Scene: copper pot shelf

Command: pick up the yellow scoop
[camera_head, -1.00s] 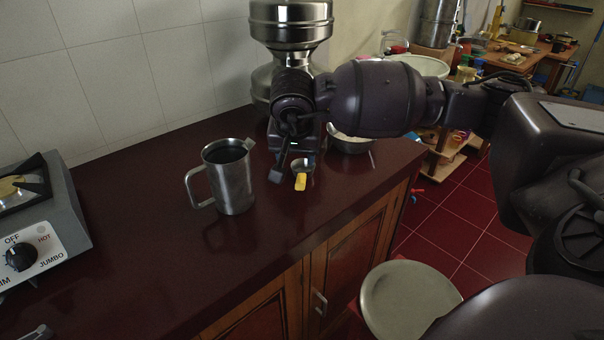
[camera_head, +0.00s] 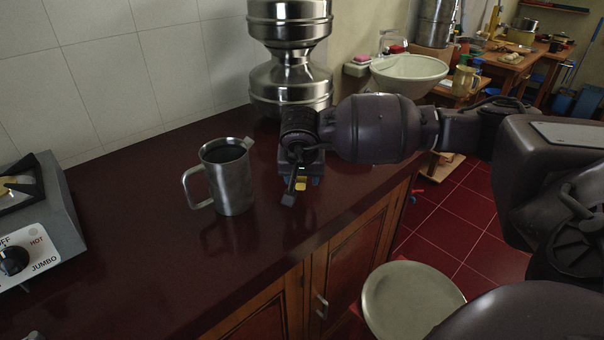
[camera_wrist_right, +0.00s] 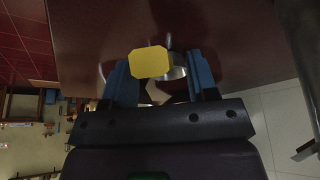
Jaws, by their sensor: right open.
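The yellow scoop (camera_head: 300,184) shows in the head view only as a small yellow patch at my right gripper; the gripper hides most of the rest. In the right wrist view its flat yellow end (camera_wrist_right: 151,62) lies between two blue finger pads, with a shiny metal part (camera_wrist_right: 179,66) behind it. My right gripper (camera_head: 301,190) is low over the dark red counter, pointing down. Its jaws (camera_wrist_right: 160,70) are open, one finger on each side of the scoop. I cannot tell whether a finger touches it. My left gripper is not in view.
A steel jug (camera_head: 229,180) stands left of my right gripper. A tall steel container (camera_head: 290,85) stands behind it. A stove (camera_head: 45,215) sits at the far left. The counter (camera_head: 150,260) is clear in front. A round stool (camera_head: 410,305) stands below.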

